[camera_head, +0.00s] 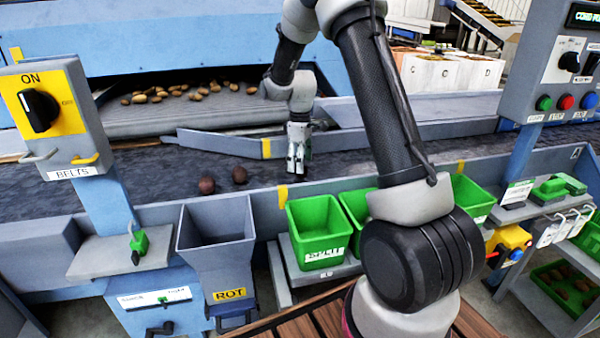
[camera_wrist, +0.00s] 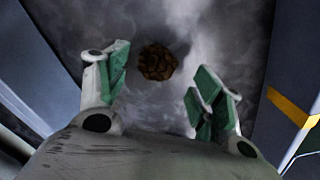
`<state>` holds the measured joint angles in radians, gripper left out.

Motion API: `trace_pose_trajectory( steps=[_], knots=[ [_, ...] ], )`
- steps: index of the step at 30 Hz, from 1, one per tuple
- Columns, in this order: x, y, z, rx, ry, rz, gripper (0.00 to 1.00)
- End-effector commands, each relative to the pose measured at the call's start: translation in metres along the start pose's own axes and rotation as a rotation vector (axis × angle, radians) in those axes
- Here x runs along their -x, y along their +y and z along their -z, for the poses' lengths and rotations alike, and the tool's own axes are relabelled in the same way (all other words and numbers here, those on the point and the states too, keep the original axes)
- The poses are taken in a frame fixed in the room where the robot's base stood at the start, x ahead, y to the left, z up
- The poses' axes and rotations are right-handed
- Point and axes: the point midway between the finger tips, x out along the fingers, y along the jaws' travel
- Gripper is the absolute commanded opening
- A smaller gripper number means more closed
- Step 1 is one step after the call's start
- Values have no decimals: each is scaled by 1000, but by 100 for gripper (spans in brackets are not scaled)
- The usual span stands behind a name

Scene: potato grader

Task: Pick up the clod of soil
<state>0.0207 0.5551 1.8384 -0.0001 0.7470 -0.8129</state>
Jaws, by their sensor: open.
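A lumpy brown clod (camera_wrist: 156,62) lies on the dark belt in the wrist view. It is ahead of my gripper (camera_wrist: 157,95), between the lines of its two green-padded fingers, and neither finger touches it. My gripper is open and empty. In the head view my gripper (camera_head: 297,172) points down over the belt, its fingers partly blurred together. Two dark reddish-brown lumps, one left (camera_head: 206,185) and one right (camera_head: 239,175), lie on the belt to its left. I cannot tell whether either is the lump in the wrist view.
The dark belt (camera_head: 130,195) runs between a grey diverter bar (camera_head: 215,145) and a front rail with yellow tape (camera_head: 282,196). Potatoes (camera_head: 195,92) lie at the back. In front stand a grey ROT chute (camera_head: 218,262) and green bins (camera_head: 318,232). The belt around the lumps is clear.

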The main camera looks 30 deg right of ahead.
Motion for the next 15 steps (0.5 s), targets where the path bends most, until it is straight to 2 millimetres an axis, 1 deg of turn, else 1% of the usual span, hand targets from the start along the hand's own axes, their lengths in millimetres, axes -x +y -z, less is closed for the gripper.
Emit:
trace_pose_trajectory(
  steps=[1, 3, 6, 12, 13, 15],
  knots=[
    [-10, 1, -1, -1, -3, 4, 67],
    [-21, 2, -1, 0, -3, 3, 67],
    [-32, 2, 0, 0, -2, 2, 67],
    [-34, 2, 0, -1, 0, 0, 67],
    [-34, 2, 0, -1, 0, 0, 65],
    [-34, 2, 0, -1, 0, 1, 52]
  ],
)
